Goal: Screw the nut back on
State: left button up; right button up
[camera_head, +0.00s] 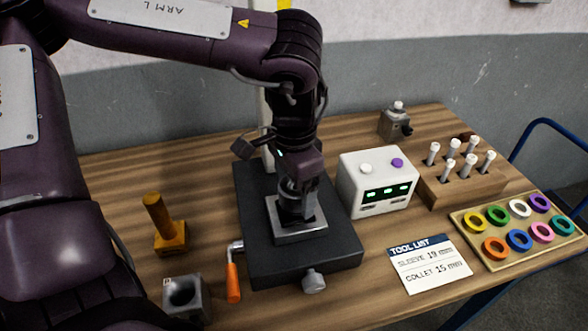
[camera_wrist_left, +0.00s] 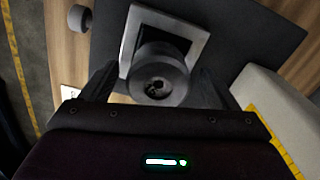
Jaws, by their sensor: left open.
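A dark round nut (camera_wrist_left: 158,62) with a hole in its middle shows in the left wrist view, over a square metal plate (camera_wrist_left: 135,30). In the head view the metal plate (camera_head: 312,236) sits on a black machine base (camera_head: 255,205). My left gripper (camera_head: 294,212) points down over the plate and mostly hides the nut there. In the wrist view its two dark fingers (camera_wrist_left: 155,88) stand open on either side of the nut. Whether they touch it, and whether the nut is on its thread, I cannot tell. My right gripper is not in view.
An orange-handled lever (camera_head: 233,280) and a grey knob (camera_head: 313,281) are at the base's front. A white control box (camera_head: 360,200), peg rack (camera_head: 480,188), ring tray (camera_head: 495,260) and tool list card (camera_head: 425,262) stand right. A yellow post (camera_head: 160,222) and grey block (camera_head: 195,298) stand left.

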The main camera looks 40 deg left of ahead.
pick_arm(q)
jog(key=shift+f, duration=0.15)
jog(key=shift+s+d, duration=0.1)
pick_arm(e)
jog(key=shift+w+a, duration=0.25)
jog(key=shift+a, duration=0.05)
pick_arm(q)
jog(key=shift+c, duration=0.3)
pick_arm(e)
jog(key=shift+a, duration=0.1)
pick_arm(q)
jog(key=c, duration=1.1)
jog(key=m, duration=0.4)
jog(key=shift+m+b, duration=0.3)
jog(key=shift+m, duration=0.1)
jog(key=m, duration=0.4)
jog(key=shift+m, duration=0.3)
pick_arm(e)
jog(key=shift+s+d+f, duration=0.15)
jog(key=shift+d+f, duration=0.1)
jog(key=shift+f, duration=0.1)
